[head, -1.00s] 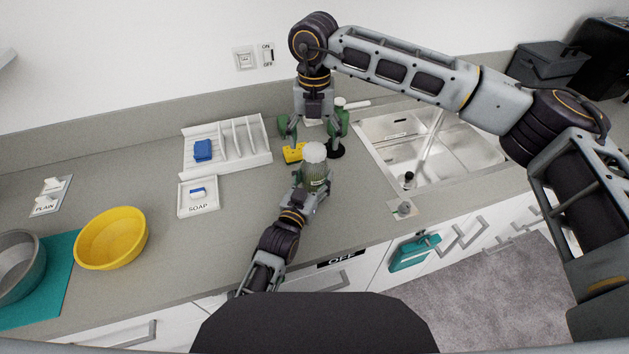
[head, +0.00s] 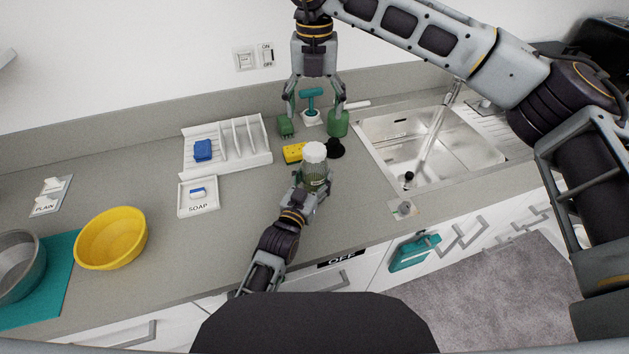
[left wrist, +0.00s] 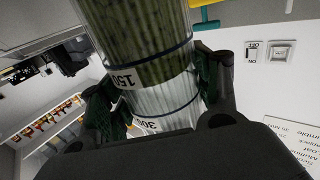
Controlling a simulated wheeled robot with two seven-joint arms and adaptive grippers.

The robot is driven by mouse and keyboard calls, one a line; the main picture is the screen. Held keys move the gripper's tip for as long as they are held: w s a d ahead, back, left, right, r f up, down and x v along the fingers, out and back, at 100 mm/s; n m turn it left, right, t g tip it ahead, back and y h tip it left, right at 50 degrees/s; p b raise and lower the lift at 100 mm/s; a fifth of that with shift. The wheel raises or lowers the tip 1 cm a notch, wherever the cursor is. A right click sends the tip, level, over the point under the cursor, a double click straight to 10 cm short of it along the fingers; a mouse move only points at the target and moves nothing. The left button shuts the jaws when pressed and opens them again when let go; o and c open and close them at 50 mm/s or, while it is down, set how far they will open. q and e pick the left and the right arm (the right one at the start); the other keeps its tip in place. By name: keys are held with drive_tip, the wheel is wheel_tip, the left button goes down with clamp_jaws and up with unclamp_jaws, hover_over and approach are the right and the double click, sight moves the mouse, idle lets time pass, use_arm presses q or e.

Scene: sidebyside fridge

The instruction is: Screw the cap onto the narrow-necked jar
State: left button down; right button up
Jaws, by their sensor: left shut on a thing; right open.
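The jar (head: 315,173) is a clear cylinder with green contents and a white cap (head: 314,151) on its top. Whether the cap is fully tight I cannot tell. My left gripper (head: 313,189) is shut around the jar's lower part and holds it upright over the counter. In the left wrist view the jar (left wrist: 150,65) fills the space between the fingers, with dark bands and printed numbers on its side. My right gripper (head: 312,127) is open and empty, above and behind the jar, with its green fingertips pointing down, apart from the cap.
A yellow sponge (head: 294,152) and a black round item (head: 335,149) lie behind the jar. A teal-handled tool (head: 311,101) stands at the back. The sink (head: 400,135) is on the right, a white rack (head: 240,145) on the left.

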use_arm(q)
drive_tip(key=shift+c, duration=1.3)
unclamp_jaws()
drive_tip(key=shift+s, duration=0.1)
drive_tip(key=shift+v, duration=5.9)
drive_tip(key=shift+a, duration=0.1)
drive_tip(key=shift+s+f, duration=0.1)
